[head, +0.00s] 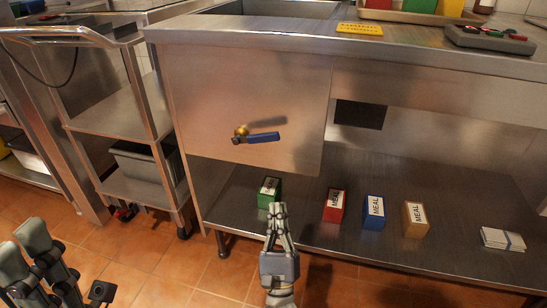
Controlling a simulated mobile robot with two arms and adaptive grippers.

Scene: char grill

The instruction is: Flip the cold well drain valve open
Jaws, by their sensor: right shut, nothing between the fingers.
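The drain valve has a blue lever handle (263,137) and a brass body (240,131). It sits on the front steel panel (245,90) under the counter well. The handle lies nearly level and points right from the brass part. My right gripper (278,207) is shut and empty, low in front of the lower shelf. It is below the valve and apart from it, fingers pointing up in the picture. My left gripper (22,240) shows only partly at the bottom left corner, far from the valve. How far its fingers are apart is unclear.
Green (269,191), red (334,205), blue (374,211) and tan (414,219) meal boxes stand on the lower shelf (300,195). A white stack (502,239) lies to their right. A steel cart (115,113) stands at left. The space before the valve is clear.

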